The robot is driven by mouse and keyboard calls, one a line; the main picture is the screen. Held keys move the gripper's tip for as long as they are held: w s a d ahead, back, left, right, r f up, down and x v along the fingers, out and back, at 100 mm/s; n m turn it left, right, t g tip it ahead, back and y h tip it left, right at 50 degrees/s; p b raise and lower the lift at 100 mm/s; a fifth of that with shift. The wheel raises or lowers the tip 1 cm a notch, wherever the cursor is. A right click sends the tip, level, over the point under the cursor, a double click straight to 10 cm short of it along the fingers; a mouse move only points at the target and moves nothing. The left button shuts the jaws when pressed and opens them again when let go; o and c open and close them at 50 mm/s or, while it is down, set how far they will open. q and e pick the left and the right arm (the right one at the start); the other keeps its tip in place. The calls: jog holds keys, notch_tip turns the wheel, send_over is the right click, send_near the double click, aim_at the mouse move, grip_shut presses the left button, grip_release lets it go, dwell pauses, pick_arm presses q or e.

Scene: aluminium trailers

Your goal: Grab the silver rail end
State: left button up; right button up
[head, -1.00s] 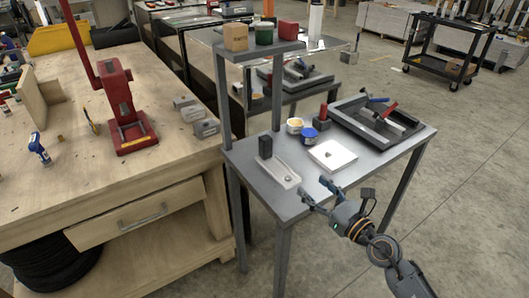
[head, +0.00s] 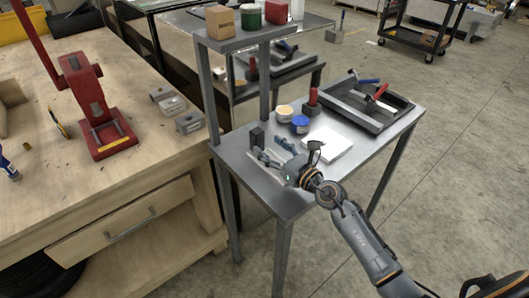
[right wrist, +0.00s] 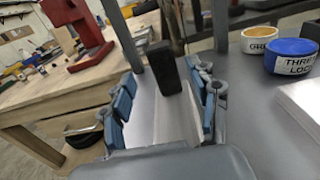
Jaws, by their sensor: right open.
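A silver, shallow rail-like piece (right wrist: 170,122) lies on the grey metal table, seen between my right fingers in the right wrist view. In the head view my arm and gripper largely cover it. A black block (right wrist: 164,68) stands at its far end; the block also shows in the head view (head: 257,137). My right gripper (head: 270,152) is open, with its blue-padded fingers to either side of the silver piece. I cannot tell whether they touch it. My left gripper is not in view.
Beside the gripper are a blue-lidded tub (head: 300,124), a yellowish tub (head: 284,112) and a white square plate (head: 328,144). A dark tool tray (head: 365,102) is at the table's back right. A wooden workbench (head: 60,180) with a red press (head: 98,110) stands left.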

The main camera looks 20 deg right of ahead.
aim_at(261, 138)
jog(key=shift+w+a, duration=0.15)
jog(key=shift+w, duration=0.45)
jog(key=x, duration=0.4)
jog(key=shift+w+f, duration=0.1)
jog(key=shift+w, duration=0.05)
jog(key=shift+c, duration=0.5)
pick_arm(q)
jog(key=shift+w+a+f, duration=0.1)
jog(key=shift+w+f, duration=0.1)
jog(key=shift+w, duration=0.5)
pick_arm(e)
grip_shut()
